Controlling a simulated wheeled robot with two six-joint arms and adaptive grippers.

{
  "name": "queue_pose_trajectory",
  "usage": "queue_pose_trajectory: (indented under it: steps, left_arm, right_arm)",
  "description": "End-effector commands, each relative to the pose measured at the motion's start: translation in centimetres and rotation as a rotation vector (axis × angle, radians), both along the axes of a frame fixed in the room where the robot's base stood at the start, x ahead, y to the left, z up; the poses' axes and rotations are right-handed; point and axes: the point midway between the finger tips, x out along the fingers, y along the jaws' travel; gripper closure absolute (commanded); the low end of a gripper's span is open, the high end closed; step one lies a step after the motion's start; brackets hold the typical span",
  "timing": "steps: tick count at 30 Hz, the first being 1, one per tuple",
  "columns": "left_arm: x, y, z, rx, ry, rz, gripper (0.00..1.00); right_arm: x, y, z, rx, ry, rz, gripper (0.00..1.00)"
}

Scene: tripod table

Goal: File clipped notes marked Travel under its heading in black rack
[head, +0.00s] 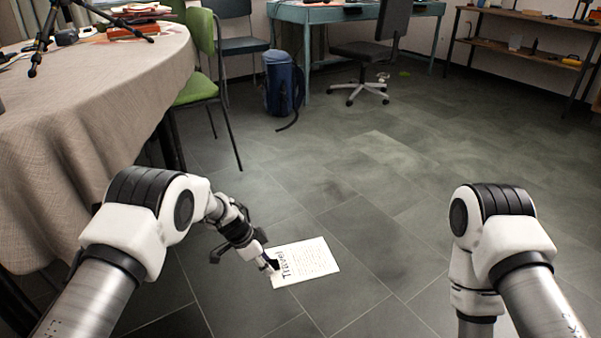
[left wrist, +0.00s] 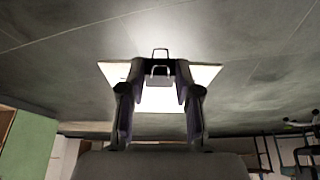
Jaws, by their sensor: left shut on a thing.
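The clipped notes (head: 306,262) are a white sheet with the heading "Travel" and lines of small text. In the head view they are low in the middle, over the dark floor. My left gripper (head: 268,264) is shut on them at their left edge, by the heading. In the left wrist view the white notes (left wrist: 160,98) show beyond and between the fingers of my left gripper (left wrist: 157,82), with a dark clip (left wrist: 160,55) at the fingertips. My right arm is at the right of the head view, but its gripper is not in view. I see no black rack.
A round table (head: 85,105) with a beige cloth stands at the left, with a tripod (head: 45,35) and books on it. A green chair (head: 200,88), a blue backpack (head: 280,82) and a teal desk (head: 320,14) are farther back. The tiled floor (head: 400,190) ahead is clear.

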Motion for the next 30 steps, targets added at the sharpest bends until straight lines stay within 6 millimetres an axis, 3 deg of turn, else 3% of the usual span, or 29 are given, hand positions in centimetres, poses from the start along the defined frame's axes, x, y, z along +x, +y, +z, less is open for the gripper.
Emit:
queue_pose_trajectory:
  steps: [1,6,9,12,15,19,30]
  left_arm:
    - [0.7,0.3,4.4,0.0,-0.009,0.003,1.0]
    - [0.3,1.7,15.3,-0.001,-0.003,0.107,1.0]
    - [-1.5,3.1,20.9,-0.001,-0.001,0.233,1.0]
    - [-4.4,4.7,25.1,-0.001,0.001,0.409,1.0]
    - [-7.4,6.3,26.6,0.0,0.002,0.593,1.0]
    - [-11.1,8.1,25.5,0.001,0.004,0.818,1.0]
    - [-14.5,9.9,23.3,0.003,-0.003,1.139,1.0]
  right_arm:
    - [0.0,0.0,1.3,0.0,0.0,0.001,0.53]
    - [-0.1,0.0,3.4,0.0,0.002,0.002,0.53]
    - [-0.1,0.0,4.7,0.0,0.003,0.004,0.53]
    - [-0.1,0.1,5.8,0.001,0.004,0.005,0.53]
    - [-0.2,0.1,6.3,0.001,0.004,0.006,0.53]
    - [-0.2,0.1,6.3,0.001,0.005,0.007,0.53]
    - [-0.2,0.1,6.2,0.001,0.005,0.008,0.53]
